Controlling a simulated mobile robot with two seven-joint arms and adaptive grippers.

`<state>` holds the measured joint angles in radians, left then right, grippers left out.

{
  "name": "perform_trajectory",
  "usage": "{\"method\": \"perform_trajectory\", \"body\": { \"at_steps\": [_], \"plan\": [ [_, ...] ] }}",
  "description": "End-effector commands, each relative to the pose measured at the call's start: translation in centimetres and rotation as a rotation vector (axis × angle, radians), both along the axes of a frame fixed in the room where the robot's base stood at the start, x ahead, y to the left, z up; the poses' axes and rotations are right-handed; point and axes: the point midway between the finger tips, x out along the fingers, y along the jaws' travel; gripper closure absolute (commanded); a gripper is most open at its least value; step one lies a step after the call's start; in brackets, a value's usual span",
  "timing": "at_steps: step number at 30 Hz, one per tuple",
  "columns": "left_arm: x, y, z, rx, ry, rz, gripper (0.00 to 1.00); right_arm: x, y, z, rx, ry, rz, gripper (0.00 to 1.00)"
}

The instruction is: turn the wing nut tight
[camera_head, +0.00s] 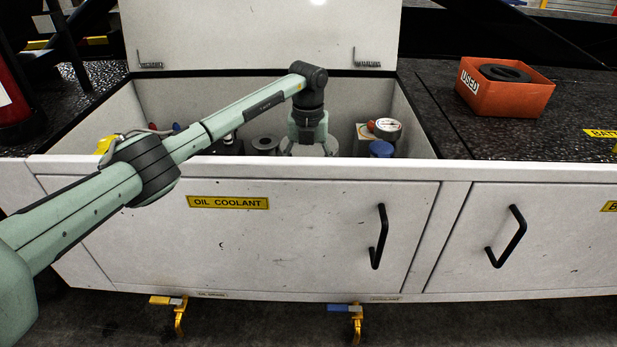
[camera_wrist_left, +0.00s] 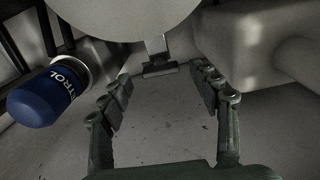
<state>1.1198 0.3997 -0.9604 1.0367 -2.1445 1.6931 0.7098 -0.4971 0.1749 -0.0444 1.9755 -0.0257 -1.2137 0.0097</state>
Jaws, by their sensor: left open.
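My left gripper (camera_head: 306,142) is down inside the open oil coolant compartment, over a pale round housing. Its fingers are largely hidden in the head view. In the left wrist view the gripper (camera_wrist_left: 162,80) is open, with its two fingers spread apart and nothing between the pads. A small grey metal T-shaped piece (camera_wrist_left: 158,68) sits just beyond and between the fingertips, below a large pale round disc (camera_wrist_left: 120,15). It may be the wing nut, but I cannot tell for sure. My right gripper is not in view.
A blue-capped cylinder marked PETROL (camera_wrist_left: 45,95) lies left of the fingers, and a pale block (camera_wrist_left: 300,65) is at the right. An orange USED bin (camera_head: 500,98) stands outside, right.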

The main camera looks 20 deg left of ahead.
Motion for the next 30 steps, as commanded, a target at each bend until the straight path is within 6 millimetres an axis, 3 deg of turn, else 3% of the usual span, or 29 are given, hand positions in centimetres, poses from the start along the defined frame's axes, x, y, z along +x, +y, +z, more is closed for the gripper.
{"method": "perform_trajectory", "body": {
  "at_steps": [6, 14, 26, 30],
  "plan": [
    [0.0, 0.0, -1.8, -0.001, 0.000, 0.000, 0.38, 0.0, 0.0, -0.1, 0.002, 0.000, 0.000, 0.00],
    [0.0, 0.0, -2.0, -0.002, -0.001, 0.000, 0.38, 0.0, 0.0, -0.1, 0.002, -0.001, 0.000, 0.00],
    [0.0, 0.0, -1.9, -0.002, -0.001, 0.000, 0.86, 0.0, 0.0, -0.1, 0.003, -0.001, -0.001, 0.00],
    [0.0, 0.0, -1.9, -0.002, -0.001, -0.004, 0.88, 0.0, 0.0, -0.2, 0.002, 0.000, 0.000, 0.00]
  ]
}}
